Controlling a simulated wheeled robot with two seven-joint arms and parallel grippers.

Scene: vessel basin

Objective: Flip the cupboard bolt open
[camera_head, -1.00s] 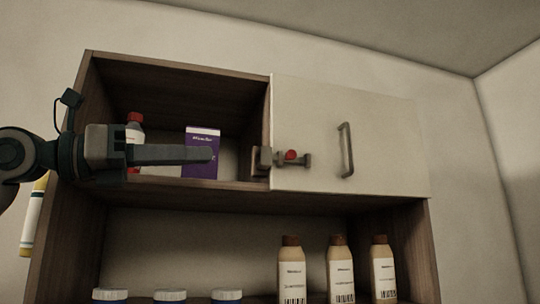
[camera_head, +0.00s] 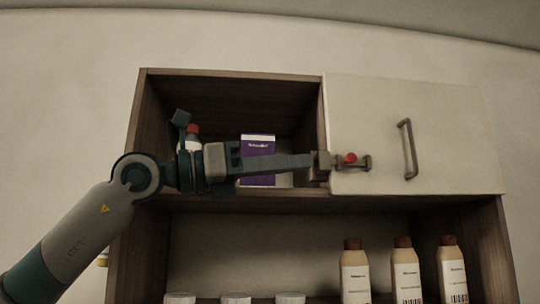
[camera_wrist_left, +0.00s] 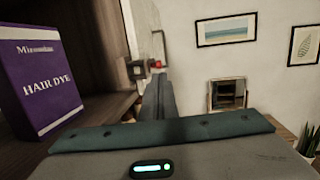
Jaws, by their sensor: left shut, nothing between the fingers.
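The cupboard bolt (camera_head: 351,161) is a small brown-grey metal latch with a red knob, set across the left edge of the cream cupboard door (camera_head: 450,150). The bolt also shows in the left wrist view (camera_wrist_left: 157,64), just beyond the fingers. My left gripper (camera_head: 308,161) is shut and empty. It points right, and its tips are at the left end of the bolt in the head view. I cannot tell whether they touch it. In the left wrist view the closed fingers (camera_wrist_left: 160,95) reach toward the bolt. My right gripper is not in view.
A purple hair dye box (camera_head: 257,146) and a red-capped bottle (camera_head: 193,138) stand in the open compartment behind my arm. The door has a vertical handle (camera_head: 409,150). Several bottles and white-lidded jars (camera_head: 236,298) are below.

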